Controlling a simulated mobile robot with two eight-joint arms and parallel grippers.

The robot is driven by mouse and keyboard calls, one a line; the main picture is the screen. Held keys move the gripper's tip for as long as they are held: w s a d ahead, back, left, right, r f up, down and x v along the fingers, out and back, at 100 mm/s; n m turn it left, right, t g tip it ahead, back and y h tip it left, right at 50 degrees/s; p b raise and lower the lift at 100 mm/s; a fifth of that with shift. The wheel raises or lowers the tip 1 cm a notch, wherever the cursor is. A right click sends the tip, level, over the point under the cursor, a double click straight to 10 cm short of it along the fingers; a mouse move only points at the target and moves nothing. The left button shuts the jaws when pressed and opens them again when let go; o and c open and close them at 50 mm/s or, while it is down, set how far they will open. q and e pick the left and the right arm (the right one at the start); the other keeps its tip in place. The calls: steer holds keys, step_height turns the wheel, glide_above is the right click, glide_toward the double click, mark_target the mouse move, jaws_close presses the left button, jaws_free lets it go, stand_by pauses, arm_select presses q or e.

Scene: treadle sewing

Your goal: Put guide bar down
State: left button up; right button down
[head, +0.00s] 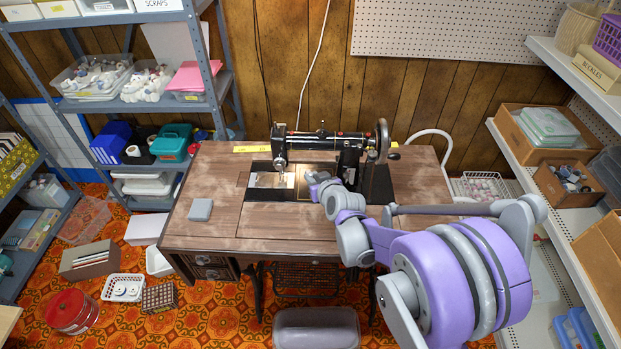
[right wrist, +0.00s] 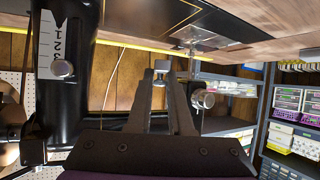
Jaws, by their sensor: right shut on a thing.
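The black sewing machine (head: 352,148) stands at the back of the wooden table (head: 225,180), with its needle end to the left and its handwheel to the right. My right gripper (head: 318,182) is low in front of the machine arm, right of the lit needle area. In the right wrist view its fingers (right wrist: 166,85) are shut on a small pale grey piece (right wrist: 162,66), which I take as the guide bar's end. The rest of that piece is hidden. The machine's black pillar (right wrist: 62,95) with a numbered scale is close on the left there. My left gripper is not in view.
A grey block (head: 200,209) lies on the table's left part, with clear tabletop around it. A yellow measuring strip (head: 255,148) lies along the back edge. Shelves (head: 210,65) stand at left and more shelves at right (head: 530,150). A grey stool (head: 316,328) is in front.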

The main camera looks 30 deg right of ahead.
steer(key=shift+f+b, duration=2.05)
steer(key=shift+f, duration=0.95)
steer(key=shift+f+b, duration=0.45)
steer(key=shift+f, duration=0.15)
steer(key=c, duration=0.7)
jaws_free()
steer(key=shift+c, duration=0.2)
steer(key=shift+r, duration=0.1)
